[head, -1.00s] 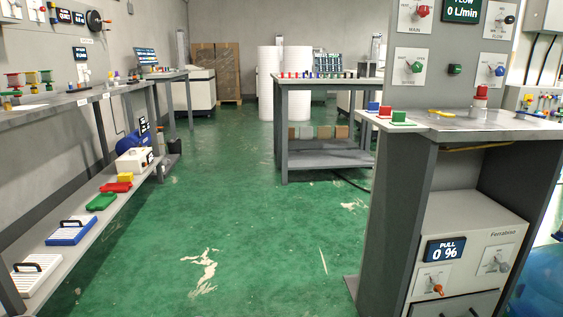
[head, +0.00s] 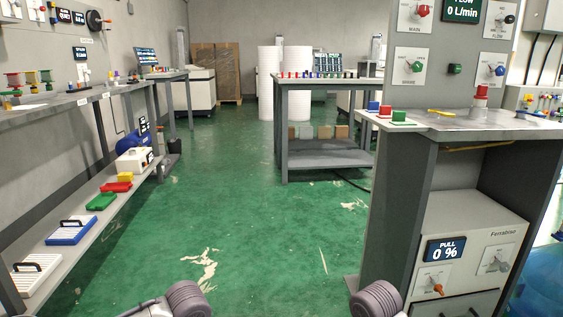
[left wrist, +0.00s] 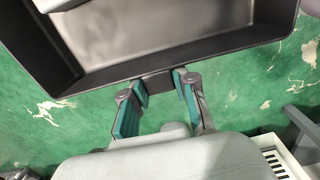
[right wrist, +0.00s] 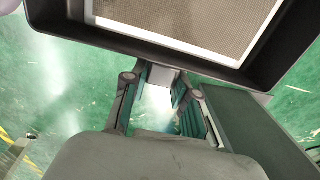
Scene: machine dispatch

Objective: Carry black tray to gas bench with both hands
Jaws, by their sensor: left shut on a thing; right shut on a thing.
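The black tray shows in part in the left wrist view (left wrist: 225,52) and the right wrist view (right wrist: 240,74). It is not visible in the head view. My left gripper (left wrist: 163,86) is shut on a tab at the tray's edge. My right gripper (right wrist: 163,78) is shut on the tray's edge at another place. A white-framed brown mesh panel (right wrist: 180,18) lies inside the tray. A bench (head: 470,122) with a panel reading FLOW 0 L/min stands at the right in the head view; I cannot tell for certain that it is the gas bench.
Red, blue and green blocks (head: 385,111) and a yellow item (head: 441,112) lie on the right bench. A long shelved bench (head: 60,108) runs along the left wall. Another table (head: 325,82) stands farther back. Green floor (head: 240,215) between them is clear.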

